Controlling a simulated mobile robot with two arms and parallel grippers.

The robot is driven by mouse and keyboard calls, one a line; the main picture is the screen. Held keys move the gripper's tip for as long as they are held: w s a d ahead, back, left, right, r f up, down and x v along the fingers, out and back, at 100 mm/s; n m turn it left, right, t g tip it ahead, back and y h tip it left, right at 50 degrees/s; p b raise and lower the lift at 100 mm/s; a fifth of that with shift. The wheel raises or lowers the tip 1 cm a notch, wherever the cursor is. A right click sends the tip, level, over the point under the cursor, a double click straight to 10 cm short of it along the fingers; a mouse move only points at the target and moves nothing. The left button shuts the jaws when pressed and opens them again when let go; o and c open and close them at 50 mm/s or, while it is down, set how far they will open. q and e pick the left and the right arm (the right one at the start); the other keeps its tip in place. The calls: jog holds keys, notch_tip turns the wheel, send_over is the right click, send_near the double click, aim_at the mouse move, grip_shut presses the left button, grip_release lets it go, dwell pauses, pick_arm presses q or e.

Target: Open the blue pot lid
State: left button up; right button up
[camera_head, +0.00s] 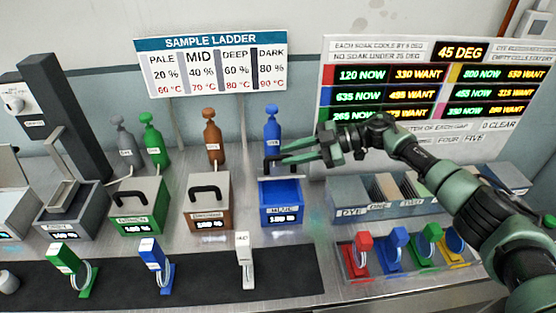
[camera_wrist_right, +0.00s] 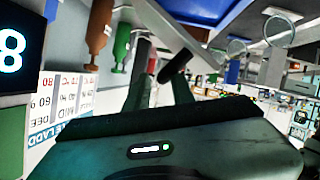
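The wrist view shows the fingers of the right gripper (camera_wrist_right: 157,85) spread, with a dark bar that looks like the handle (camera_wrist_right: 176,65) close to the tips. I cannot tell whether they touch it. The blue surface of the pot (camera_wrist_right: 195,8) shows at the top there. My left gripper is not in view.
A brown pot (camera_head: 208,215) and a green pot (camera_head: 139,215) stand to the left. A blue bottle (camera_head: 272,130) stands close behind the blue pot. A grey rack (camera_head: 375,210) is at the right. Tagged clips (camera_head: 245,262) stand on the dark mat in front.

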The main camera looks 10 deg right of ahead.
jog(key=shift+v, duration=1.45)
jog(key=p+v, duration=0.1)
jog(key=v, duration=1.2)
jog(key=shift+s+d+p, duration=0.15)
jog(key=shift+d+p, duration=0.2)
jog(key=shift+p, duration=0.05)
